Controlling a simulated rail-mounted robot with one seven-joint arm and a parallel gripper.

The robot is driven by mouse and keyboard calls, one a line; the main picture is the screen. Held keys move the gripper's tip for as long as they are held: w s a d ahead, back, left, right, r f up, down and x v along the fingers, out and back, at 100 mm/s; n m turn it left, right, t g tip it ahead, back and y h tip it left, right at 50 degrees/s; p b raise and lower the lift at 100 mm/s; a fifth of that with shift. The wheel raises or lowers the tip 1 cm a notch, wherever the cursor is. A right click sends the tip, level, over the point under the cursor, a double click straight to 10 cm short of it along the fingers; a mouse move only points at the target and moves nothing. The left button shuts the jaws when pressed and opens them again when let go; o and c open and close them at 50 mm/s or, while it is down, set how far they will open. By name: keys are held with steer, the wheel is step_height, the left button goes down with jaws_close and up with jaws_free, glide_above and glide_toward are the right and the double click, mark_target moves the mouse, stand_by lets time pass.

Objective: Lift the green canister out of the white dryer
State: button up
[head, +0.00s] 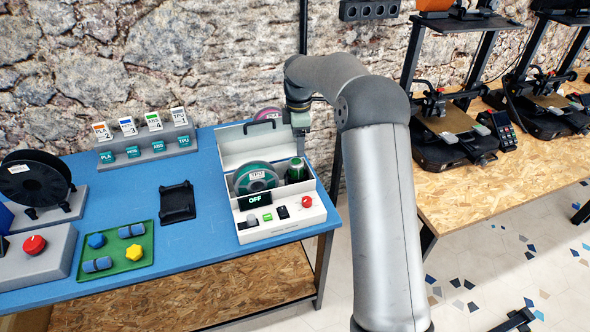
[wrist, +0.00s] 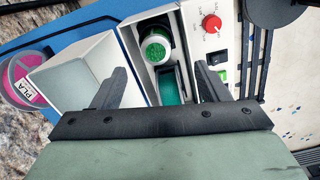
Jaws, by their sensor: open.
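The white dryer (head: 285,220) stands at the right end of the blue table with its lid raised at the back. The green canister (head: 297,171) stands in the right part of its opening, beside a teal spool (head: 257,178). In the wrist view the canister (wrist: 157,50) shows its pale rim and green top, with the dryer's walls close around it. My gripper (head: 300,122) is above and behind the canister in the head view. In the wrist view my gripper (wrist: 161,70) is open and empty, its fingers spread on either side of the opening, apart from the canister.
The raised lid (wrist: 78,82) is close to my left finger in the wrist view. The dryer's front has a display reading OFF and a red knob (head: 306,201). A pink spool (wrist: 22,80) lies behind the lid. A black tray (head: 177,202) is left of the dryer.

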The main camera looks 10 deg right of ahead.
mark_target(296, 161)
step_height(296, 161, down, 5)
steer(key=shift+r+p, duration=0.1)
steer(key=shift+p, duration=0.2)
steer(key=shift+w+a+f+p, duration=0.15)
steer(key=shift+f+p, duration=0.15)
steer(key=shift+f, duration=0.6)
steer(key=shift+w+a+f+p, duration=0.1)
steer(key=shift+f+p, duration=0.15)
steer(key=shift+f, duration=0.65)
steer(key=shift+w+a+f+p, duration=0.15)
steer(key=shift+f+p, duration=0.15)
steer(key=shift+f, duration=0.6)
steer(key=shift+d, duration=0.15)
steer(key=c, duration=1.1)
